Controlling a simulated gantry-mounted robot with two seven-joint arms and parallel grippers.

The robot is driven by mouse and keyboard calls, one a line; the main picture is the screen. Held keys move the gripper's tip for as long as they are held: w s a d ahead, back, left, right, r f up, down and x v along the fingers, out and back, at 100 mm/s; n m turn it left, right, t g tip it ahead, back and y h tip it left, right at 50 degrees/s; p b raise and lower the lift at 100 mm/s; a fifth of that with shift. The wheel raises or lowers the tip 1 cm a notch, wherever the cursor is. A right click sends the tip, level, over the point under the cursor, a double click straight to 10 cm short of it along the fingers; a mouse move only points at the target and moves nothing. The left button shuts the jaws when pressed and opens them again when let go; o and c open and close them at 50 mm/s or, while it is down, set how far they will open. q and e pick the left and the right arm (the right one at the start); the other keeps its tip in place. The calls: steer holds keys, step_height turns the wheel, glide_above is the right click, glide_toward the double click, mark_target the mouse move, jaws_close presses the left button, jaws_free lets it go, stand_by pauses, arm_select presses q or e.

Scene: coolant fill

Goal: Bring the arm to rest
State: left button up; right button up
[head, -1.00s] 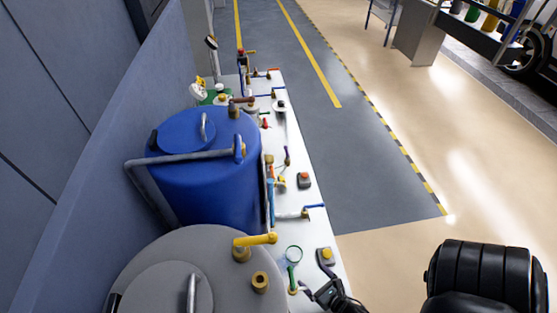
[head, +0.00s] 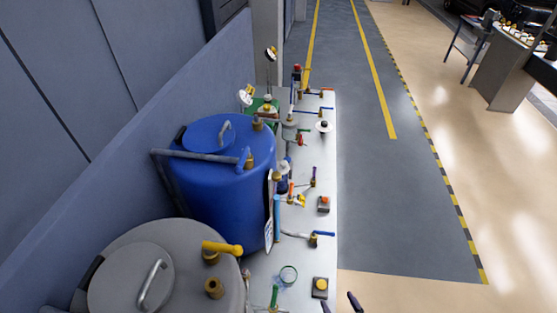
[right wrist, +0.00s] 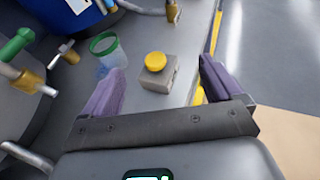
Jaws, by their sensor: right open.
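My right gripper (head: 340,305) shows only as two dark fingertips at the bottom edge of the head view. It is open, with nothing between its purple fingers (right wrist: 162,68) in the right wrist view. A grey box with a yellow button (head: 320,287) stands on the white bench just beyond the fingertips. The same button box (right wrist: 156,72) appears between the fingers in the right wrist view; I cannot tell how far below them it is. My left gripper is not in view.
The white bench (head: 312,272) carries valves, a clear cup (head: 288,275) and an orange-button box (head: 324,203). A blue tank (head: 222,190) and a grey tank (head: 185,255) stand at left against the wall. The floor (head: 400,220) right of the bench is clear.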

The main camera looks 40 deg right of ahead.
steer(key=w+a+r+m+g+y+p, duration=0.2)
steer(key=w+a+r+m, duration=0.4)
steer(key=r, duration=0.4)
steer(key=w+a+r+m+g+y+p, duration=0.1)
steer(key=w+a+r+m+y+p, duration=0.15)
steer(key=w+r+m, duration=0.5)
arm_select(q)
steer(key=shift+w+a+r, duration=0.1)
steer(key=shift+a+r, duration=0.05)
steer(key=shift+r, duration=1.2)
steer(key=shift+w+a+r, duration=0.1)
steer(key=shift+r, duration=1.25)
arm_select(e)
steer(key=s+a+r+m+g, duration=0.3)
steer(key=s+r+m+g, duration=0.3)
steer(key=s+m, duration=0.5)
steer(key=shift+a+r+m+y, duration=0.45)
steer(key=shift+r+m, duration=0.65)
steer(key=shift+m, duration=0.95)
